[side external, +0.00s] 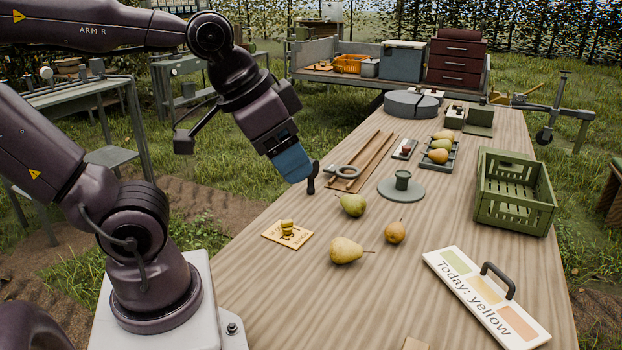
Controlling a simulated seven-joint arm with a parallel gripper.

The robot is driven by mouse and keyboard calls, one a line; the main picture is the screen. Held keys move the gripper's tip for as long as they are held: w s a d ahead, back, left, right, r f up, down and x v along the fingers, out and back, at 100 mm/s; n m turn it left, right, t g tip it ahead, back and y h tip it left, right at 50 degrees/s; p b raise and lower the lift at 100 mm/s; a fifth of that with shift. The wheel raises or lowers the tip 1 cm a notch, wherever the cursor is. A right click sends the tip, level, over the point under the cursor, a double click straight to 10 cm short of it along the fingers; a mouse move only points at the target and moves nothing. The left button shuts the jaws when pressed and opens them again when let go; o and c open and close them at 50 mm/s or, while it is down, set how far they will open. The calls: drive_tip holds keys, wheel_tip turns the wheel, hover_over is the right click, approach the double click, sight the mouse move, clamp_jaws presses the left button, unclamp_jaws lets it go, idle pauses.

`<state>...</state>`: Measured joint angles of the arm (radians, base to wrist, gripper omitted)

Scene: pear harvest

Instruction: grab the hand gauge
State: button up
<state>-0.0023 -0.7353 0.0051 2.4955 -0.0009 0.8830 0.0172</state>
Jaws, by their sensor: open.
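A grey ring with a short handle (346,171), which looks like the hand gauge, lies at the left part of the wooden table, by two thin brown sticks. My gripper (311,178) points down and to the right, just left of the ring and apart from it in the picture. One dark finger shows beyond its blue end part; the other finger is hidden. My gripper is open, and nothing shows held in it.
Two green-yellow pears (346,250) and a small brown one (394,232) lie in front of my gripper. A small card with yellow pieces (287,233) is nearer. A round grey-green stand (401,188), a green crate (515,190) and a "Today: yellow" board (487,296) lie rightward.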

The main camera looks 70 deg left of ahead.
drive_tip(key=w+a+f+m+t+y, duration=0.1)
drive_tip(key=w+a+f+m+t, duration=0.1)
drive_tip(key=w+a, duration=0.7)
drive_tip(key=m+y, duration=0.7)
drive_tip(key=y, duration=0.1)
approach(311, 177)
drive_tip(key=w+d+r, duration=0.5)
drive_tip(key=d+r, duration=0.6)
drive_tip(key=s+a+f+m+t+y, duration=0.1)
drive_tip(key=s+a+f+m+t, duration=0.25)
drive_tip(key=a+f+m, duration=0.4)
drive_tip(key=s+a+f+m+t+y, duration=0.25)
drive_tip(key=s+a+f+m, duration=0.2)
drive_tip(key=m, duration=0.65)
drive_tip(key=shift+h, duration=0.45)
drive_tip(key=x, duration=1.2)
drive_tip(key=shift+w+a+f, duration=0.15)
drive_tip(key=shift+w+a, duration=0.05)
drive_tip(key=shift+a, duration=0.05)
clamp_jaws()
